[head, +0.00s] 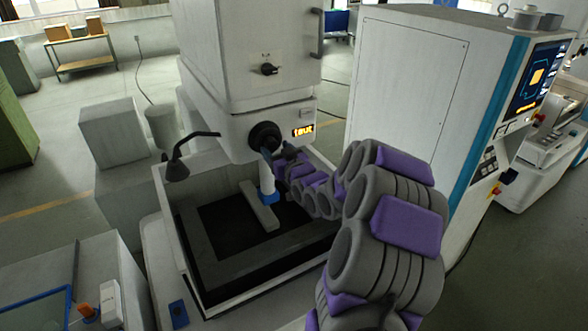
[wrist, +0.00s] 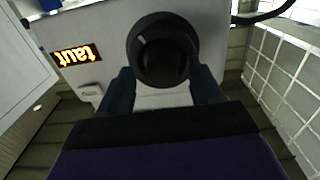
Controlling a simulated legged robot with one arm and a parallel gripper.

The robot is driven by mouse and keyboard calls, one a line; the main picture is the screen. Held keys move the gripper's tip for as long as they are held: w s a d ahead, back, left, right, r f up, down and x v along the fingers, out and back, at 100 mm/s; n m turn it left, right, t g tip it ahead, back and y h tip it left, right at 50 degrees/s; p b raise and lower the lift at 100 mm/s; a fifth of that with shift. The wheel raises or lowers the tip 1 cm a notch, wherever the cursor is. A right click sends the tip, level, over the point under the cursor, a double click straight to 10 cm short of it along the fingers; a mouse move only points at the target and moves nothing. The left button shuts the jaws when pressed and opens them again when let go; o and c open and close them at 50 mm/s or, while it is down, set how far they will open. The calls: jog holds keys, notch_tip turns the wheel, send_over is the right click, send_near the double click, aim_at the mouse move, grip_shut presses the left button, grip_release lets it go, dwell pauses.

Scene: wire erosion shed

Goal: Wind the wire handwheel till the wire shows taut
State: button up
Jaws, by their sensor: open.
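The black wire handwheel (head: 264,136) is on the front of the white machine head. It fills the upper middle of the wrist view (wrist: 162,52), with a small pale mark on its rim at the left. The small display (head: 303,131) beside it glows orange and reads "taut"; in the wrist view (wrist: 76,55) it appears upside down. My gripper (wrist: 163,82) is open, its two blue fingers apart at the near edge of the handwheel, one toward each side. I cannot tell whether they touch it. In the head view my gripper (head: 275,156) is right by the wheel, partly hidden by my arm.
Below the head is an open work tank (head: 190,250) with a grey block (head: 260,207) inside. A bent black lamp (head: 178,165) stands at the tank's left. A tall white control cabinet (head: 405,85) stands right of my arm. Open floor lies behind at the left.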

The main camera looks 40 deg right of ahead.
jog(key=b+v, duration=0.9)
jog(key=v, duration=0.6)
jog(key=shift+s, duration=0.4)
